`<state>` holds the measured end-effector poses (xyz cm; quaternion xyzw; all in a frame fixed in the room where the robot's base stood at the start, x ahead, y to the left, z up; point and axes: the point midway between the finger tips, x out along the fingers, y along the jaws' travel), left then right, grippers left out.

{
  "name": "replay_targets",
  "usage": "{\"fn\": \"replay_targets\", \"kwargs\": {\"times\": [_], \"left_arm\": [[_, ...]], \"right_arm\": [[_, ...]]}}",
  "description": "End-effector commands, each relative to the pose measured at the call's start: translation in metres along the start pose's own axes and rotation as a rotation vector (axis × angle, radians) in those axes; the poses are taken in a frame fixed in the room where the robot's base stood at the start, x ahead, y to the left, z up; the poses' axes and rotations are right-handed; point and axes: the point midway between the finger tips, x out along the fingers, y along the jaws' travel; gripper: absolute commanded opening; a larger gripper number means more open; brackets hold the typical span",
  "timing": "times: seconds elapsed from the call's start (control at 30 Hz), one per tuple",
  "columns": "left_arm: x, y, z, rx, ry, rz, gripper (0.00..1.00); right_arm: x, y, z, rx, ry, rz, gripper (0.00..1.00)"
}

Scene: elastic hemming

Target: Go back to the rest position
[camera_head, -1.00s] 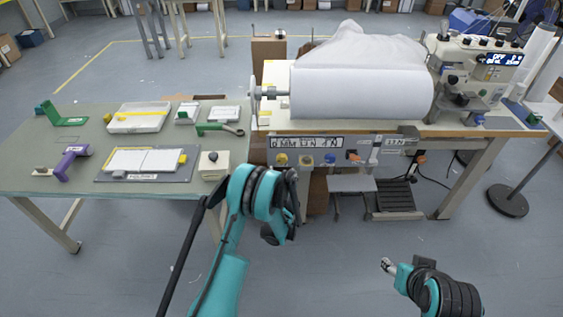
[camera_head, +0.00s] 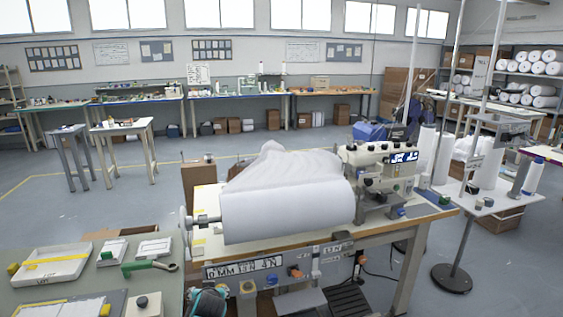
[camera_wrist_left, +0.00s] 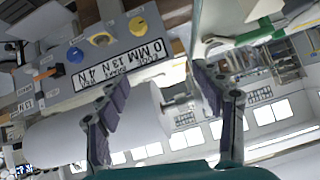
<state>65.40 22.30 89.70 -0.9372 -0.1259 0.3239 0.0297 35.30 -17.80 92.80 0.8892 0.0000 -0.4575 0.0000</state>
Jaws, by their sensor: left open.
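My left gripper (camera_wrist_left: 160,92) shows in the left wrist view with its two dark fingers spread apart and nothing between them. The white roll (camera_wrist_left: 75,130) and the front panel with the lettered label (camera_wrist_left: 122,63) lie beyond the fingers in that tilted view. In the head view only a teal and black piece of my arm shows at the bottom edge, in front of the sewing table; its gripper is not visible there. My right gripper is in neither current view.
The sewing table (camera_head: 390,228) carries the white fabric roll (camera_head: 290,208) and a sewing machine (camera_head: 380,168). A green-grey work table (camera_head: 20,292) with trays and tools stands at the left. A thread stand (camera_head: 452,279) is at the right. Open floor (camera_head: 90,215) lies behind.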

Motion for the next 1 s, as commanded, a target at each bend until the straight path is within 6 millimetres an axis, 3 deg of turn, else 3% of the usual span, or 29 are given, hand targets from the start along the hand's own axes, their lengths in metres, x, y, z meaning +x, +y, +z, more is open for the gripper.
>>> {"fn": "replay_targets", "kwargs": {"times": [0.03, 0.27, 0.5, 0.7, 0.83, 1.0], "left_arm": [[-0.023, -0.006, 0.003, 0.001, -0.021, 0.009, 0.67], [-0.116, -0.022, 0.032, 0.016, -0.119, 0.071, 0.67], [-0.199, -0.029, 0.091, 0.038, -0.21, 0.156, 0.67], [-0.243, -0.028, 0.14, 0.054, -0.263, 0.222, 0.67], [-0.255, -0.026, 0.157, 0.06, -0.279, 0.246, 0.67], [-0.258, -0.026, 0.162, 0.064, -0.284, 0.254, 0.67]], "right_arm": [[0.0, 0.0, 0.0, 0.0, 0.0, 0.0, 0.47], [0.0, 0.0, 0.0, 0.0, 0.0, 0.0, 0.47], [0.0, 0.0, 0.0, 0.0, 0.0, 0.0, 0.47], [0.0, 0.0, 0.0, 0.0, 0.0, 0.0, 0.47], [0.0, 0.0, 0.0, 0.0, 0.0, 0.0, 0.47], [0.0, 0.0, 0.0, 0.0, 0.0, 0.0, 0.47]]}}
